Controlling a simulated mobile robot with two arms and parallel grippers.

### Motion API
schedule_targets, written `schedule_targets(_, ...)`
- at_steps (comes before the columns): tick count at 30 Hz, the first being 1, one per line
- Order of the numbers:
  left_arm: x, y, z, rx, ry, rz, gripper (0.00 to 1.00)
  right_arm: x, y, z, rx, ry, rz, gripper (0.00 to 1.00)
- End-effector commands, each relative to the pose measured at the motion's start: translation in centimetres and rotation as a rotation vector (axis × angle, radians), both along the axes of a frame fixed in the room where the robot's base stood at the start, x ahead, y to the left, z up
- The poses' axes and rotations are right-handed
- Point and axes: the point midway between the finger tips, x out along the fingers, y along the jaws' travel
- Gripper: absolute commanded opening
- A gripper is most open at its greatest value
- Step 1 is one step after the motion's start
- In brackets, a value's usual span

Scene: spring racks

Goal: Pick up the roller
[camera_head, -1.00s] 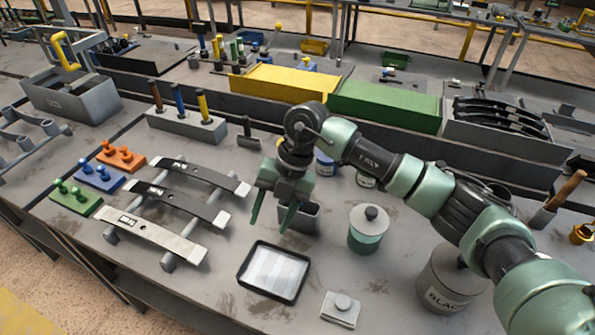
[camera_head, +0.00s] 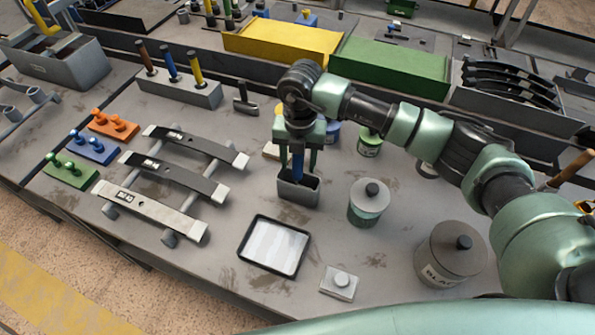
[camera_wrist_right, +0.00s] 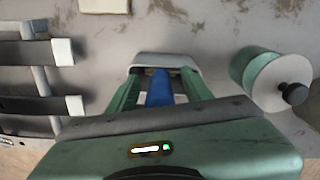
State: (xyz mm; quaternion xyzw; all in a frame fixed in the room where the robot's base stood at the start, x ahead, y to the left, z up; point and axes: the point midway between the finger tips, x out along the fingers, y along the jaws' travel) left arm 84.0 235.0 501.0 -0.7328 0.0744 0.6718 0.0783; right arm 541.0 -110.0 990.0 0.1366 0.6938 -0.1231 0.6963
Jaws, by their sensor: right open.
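The roller shows as a blue handle (camera_head: 298,168) standing up in a grey open-topped holder (camera_head: 299,192) on the bench. Its lower part is hidden inside the holder. My right gripper (camera_head: 298,160) is just above the holder, pointing down, with its green fingers on either side of the blue handle. It is open. In the right wrist view, the blue handle (camera_wrist_right: 159,88) lies between the two fingers (camera_wrist_right: 158,92), with a gap beside it. The holder's pale rim (camera_wrist_right: 165,60) shows beyond the fingertips. My left gripper is not in view.
A black-rimmed tray (camera_head: 274,245) lies in front of the holder. A lidded green-grey can (camera_head: 368,203) stands to the right, with a larger can (camera_head: 449,254) farther right. Leaf springs on a rack (camera_head: 165,178) are to the left. Small paint cans are behind the gripper.

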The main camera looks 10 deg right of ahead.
Motion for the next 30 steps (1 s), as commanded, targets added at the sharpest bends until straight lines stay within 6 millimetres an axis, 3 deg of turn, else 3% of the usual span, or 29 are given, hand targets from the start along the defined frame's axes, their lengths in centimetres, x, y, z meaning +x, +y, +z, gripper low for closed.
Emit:
schedule_targets(9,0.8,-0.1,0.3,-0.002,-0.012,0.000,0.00,0.0,0.1,-0.8,0.001,0.000,0.001,0.50)
schedule_targets(15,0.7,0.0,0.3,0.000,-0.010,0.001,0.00,0.0,0.1,-0.8,0.001,0.000,0.001,0.00)
schedule_targets(25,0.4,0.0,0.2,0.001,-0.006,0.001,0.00,0.0,0.1,-0.6,0.001,-0.002,0.001,0.00)
schedule_targets(30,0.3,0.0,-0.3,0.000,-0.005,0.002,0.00,0.1,0.1,0.4,0.002,-0.003,0.000,0.00)
